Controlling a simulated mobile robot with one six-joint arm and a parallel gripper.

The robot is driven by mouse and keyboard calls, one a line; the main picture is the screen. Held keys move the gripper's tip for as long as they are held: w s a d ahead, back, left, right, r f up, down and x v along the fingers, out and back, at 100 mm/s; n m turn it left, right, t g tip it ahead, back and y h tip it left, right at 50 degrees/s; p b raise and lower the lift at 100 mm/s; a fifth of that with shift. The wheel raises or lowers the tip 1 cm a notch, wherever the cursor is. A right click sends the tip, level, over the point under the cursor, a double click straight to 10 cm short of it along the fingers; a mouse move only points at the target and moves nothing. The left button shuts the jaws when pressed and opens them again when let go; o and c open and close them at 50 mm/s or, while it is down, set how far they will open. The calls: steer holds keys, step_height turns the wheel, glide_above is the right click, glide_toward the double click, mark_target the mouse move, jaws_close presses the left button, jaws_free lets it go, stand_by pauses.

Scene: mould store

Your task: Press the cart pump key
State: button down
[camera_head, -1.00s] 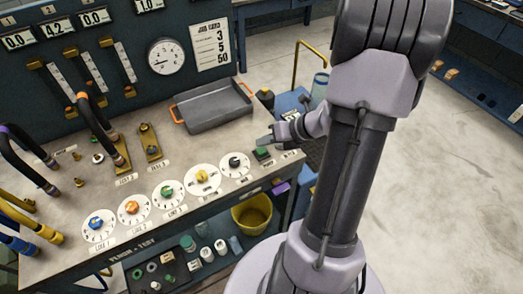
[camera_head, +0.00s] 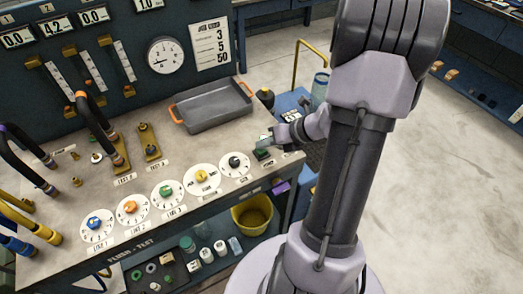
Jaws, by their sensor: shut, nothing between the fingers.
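The cart pump key (camera_head: 263,154) is a small dark box with a green top at the bench's right front corner, beside the dial with the black knob (camera_head: 235,161). My gripper (camera_head: 264,143) is shut and empty, with its fingertips right at the key's back side. The fingers seem to cover part of the green top. I cannot tell whether they touch it or hover just above it.
A grey tray (camera_head: 212,107) with orange handles lies behind on the bench. More dials with coloured knobs line the front edge. Hoses (camera_head: 25,167) stand at the left. A yellow bucket (camera_head: 252,214) is on the shelf below.

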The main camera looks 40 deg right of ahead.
mark_target(264, 151)
steer(key=shift+f, duration=0.3)
steer(key=shift+r, duration=0.1)
steer(key=shift+r+p, duration=0.8)
steer(key=shift+r, duration=0.05)
step_height(264, 151, up, 6)
steer(key=p, duration=0.5)
steer(key=shift+p, duration=0.3)
